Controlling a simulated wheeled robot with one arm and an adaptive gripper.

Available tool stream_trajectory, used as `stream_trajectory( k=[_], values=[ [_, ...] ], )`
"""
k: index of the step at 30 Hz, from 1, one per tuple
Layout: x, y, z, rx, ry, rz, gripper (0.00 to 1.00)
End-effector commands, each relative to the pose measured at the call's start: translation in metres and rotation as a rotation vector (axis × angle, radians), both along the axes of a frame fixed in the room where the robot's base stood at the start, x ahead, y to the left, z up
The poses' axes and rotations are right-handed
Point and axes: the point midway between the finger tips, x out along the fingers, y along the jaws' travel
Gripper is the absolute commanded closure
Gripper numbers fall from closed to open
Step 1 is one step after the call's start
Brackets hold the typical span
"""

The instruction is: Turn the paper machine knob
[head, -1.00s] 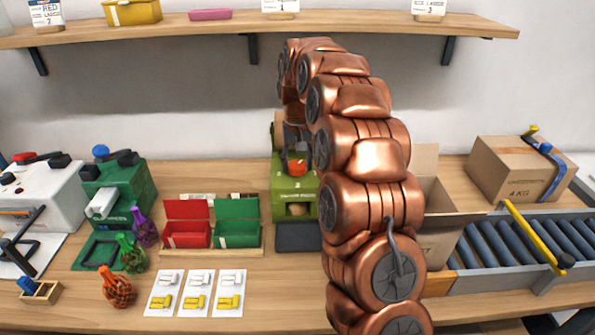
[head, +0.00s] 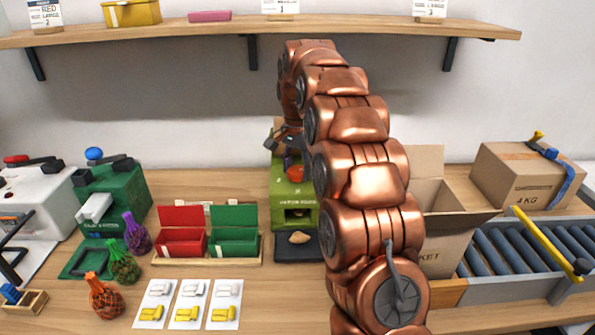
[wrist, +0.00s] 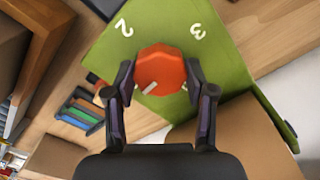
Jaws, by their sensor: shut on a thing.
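The paper machine (head: 290,200) is a green box standing at the back middle of the table, partly hidden by my arm. Its orange-red knob (wrist: 160,68) is on its face, with the white numbers 2 and 3 beside it in the wrist view. The knob also shows as a small red patch in the head view (head: 293,172). My gripper (wrist: 158,75) is shut on the knob, one finger on each side. A small tan piece (head: 300,237) lies on the dark tray (head: 284,252) in front of the machine's opening.
Red bin (head: 181,243) and green bin (head: 234,242) stand left of the machine. An open carton (head: 440,222) is close on its right, before a roller conveyor (head: 520,250). Net bags (head: 105,298) and cards with clips (head: 188,303) lie at front left. A shelf (head: 200,33) runs above.

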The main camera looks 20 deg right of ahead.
Motion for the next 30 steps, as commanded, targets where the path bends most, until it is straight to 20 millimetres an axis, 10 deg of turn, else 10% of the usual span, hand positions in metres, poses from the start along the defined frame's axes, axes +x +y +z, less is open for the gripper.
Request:
stream_trajectory(
  k=[21, 22, 30],
  values=[
    [-0.0009, -0.0006, -0.001, 0.0, 0.004, -0.08, 0.8],
    [-0.001, -0.0005, -0.0011, 0.0, 0.004, -0.08, 0.44],
    [-0.0004, -0.0002, -0.0005, 0.0, 0.002, -0.079, 0.2]
  ],
)
